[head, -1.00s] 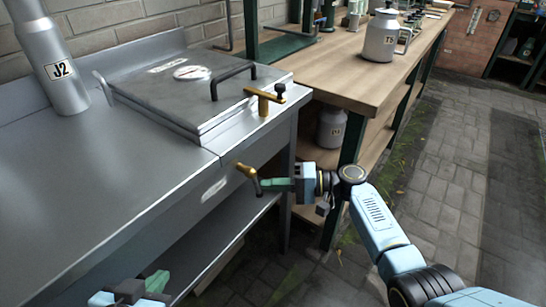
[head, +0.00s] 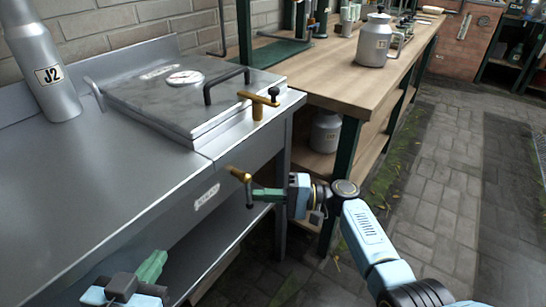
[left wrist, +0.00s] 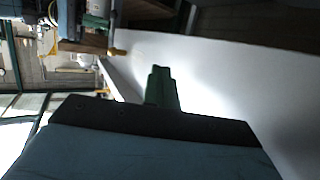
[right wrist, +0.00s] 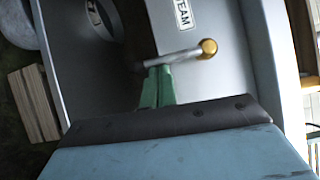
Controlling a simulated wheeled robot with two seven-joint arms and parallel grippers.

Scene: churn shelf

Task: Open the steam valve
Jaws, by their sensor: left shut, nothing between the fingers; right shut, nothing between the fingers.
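The steam valve lever (head: 242,180) is on the front face of the steel counter, beside a small label plate (head: 207,196). It has a grey arm and a brass knob. In the right wrist view the lever's brass knob (right wrist: 208,48) shows next to a plate reading STEAM (right wrist: 182,14). My right gripper (head: 256,194) is shut and empty, its green fingertips at the lever's arm; whether they touch it I cannot tell. My left gripper (head: 162,256) is shut and empty, low in front of the counter. Its fingers (left wrist: 160,72) show against the pale counter front in the left wrist view.
A steel lid (head: 165,95) with a dial and black handle covers part of the counter. A brass fitting (head: 258,108) stands at its right corner. A cylinder marked J2 (head: 45,95) is at left. A wooden bench (head: 330,82) with a metal can (head: 374,42) stands beyond.

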